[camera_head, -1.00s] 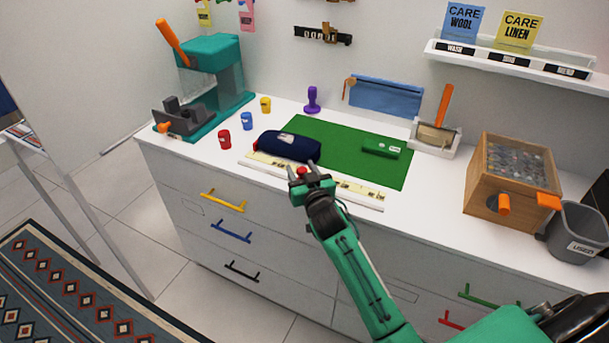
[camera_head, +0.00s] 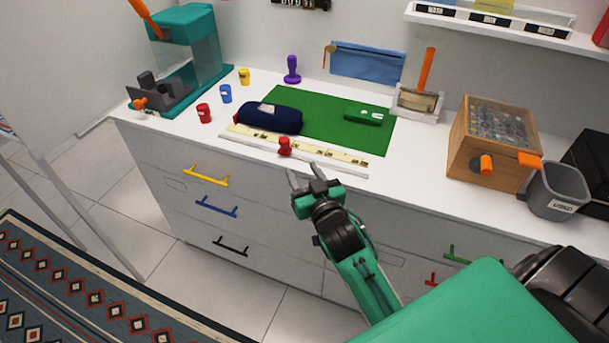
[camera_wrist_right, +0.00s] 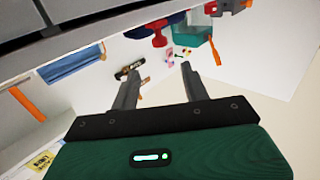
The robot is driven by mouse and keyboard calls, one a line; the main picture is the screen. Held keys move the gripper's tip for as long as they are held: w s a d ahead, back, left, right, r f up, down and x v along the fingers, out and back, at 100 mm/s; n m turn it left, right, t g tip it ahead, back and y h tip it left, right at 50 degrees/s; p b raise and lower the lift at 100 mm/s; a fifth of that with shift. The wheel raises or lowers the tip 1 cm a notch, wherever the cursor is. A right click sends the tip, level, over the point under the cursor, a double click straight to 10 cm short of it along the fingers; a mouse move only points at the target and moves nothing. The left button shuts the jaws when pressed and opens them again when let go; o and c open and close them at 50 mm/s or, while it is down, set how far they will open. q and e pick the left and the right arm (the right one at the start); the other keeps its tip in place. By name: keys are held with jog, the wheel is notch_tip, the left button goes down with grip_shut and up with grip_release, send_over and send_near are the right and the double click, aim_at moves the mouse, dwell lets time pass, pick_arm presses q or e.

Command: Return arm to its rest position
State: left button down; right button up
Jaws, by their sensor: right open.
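My right gripper (camera_head: 304,176) is open and empty in the head view. It stands in front of the counter's front edge, just below the small red knob (camera_head: 285,146) on the pale ruler strip (camera_head: 330,151). The knob and gripper look apart. In the right wrist view, the two fingers of the gripper (camera_wrist_right: 158,88) are spread with nothing between them. The red knob also shows in the wrist view (camera_wrist_right: 158,38), beyond the fingers. My left gripper is in neither view.
The white counter (camera_head: 410,185) holds a green mat (camera_head: 320,131), a navy pouch (camera_head: 270,117), several small coloured cups, a teal machine (camera_head: 190,45), a wooden box (camera_head: 460,150) and a grey bin (camera_head: 555,190). Drawers with coloured handles face me. The floor at left is open.

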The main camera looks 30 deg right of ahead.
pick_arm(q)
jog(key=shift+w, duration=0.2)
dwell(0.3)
